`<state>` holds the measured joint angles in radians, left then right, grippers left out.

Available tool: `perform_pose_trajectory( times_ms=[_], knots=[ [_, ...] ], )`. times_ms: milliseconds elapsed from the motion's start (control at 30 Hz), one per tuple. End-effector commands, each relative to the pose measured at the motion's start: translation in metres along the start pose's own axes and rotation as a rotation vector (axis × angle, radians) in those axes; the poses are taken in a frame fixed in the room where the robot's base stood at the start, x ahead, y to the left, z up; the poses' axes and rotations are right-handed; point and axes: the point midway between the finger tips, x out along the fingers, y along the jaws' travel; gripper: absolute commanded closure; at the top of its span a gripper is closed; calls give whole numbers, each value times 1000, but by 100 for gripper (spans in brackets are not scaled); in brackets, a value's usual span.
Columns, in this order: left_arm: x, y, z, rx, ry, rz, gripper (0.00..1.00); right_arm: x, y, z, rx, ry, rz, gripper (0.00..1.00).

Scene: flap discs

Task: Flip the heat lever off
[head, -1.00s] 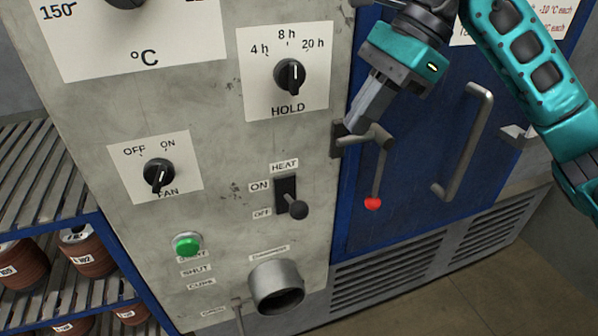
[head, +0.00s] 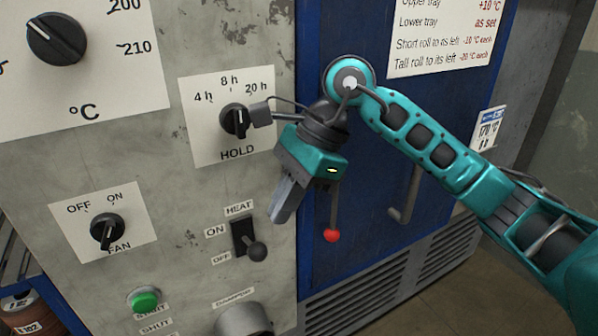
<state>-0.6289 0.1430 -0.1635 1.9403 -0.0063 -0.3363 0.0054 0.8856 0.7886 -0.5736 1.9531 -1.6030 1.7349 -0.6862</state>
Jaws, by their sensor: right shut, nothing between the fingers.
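The heat lever (head: 257,251) is a dark ball-ended lever in a black slot on the grey panel. The HEAT label is above it, with ON and OFF on its left. Its ball is at the lower end of the slot, on the OFF side. My right gripper (head: 281,218) is shut and empty. Its fingers point down, above and to the right of the lever, and look apart from it. My left gripper is not in view.
The hold dial (head: 234,120), fan dial (head: 108,231) and green start button (head: 144,300) surround the lever. A round metal pipe end (head: 243,320) juts out below.

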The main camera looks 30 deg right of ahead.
Motion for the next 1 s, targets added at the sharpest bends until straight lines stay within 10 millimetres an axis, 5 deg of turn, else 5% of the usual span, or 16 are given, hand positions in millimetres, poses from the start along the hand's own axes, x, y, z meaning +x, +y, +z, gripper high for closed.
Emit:
perform_pose_trajectory(
  times_ms=[300,1000],
  knots=[
    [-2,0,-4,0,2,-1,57,42,0,1,-1,-1,1,100],
    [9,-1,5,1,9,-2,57,53,0,-3,-19,0,-34,100]
  ],
)
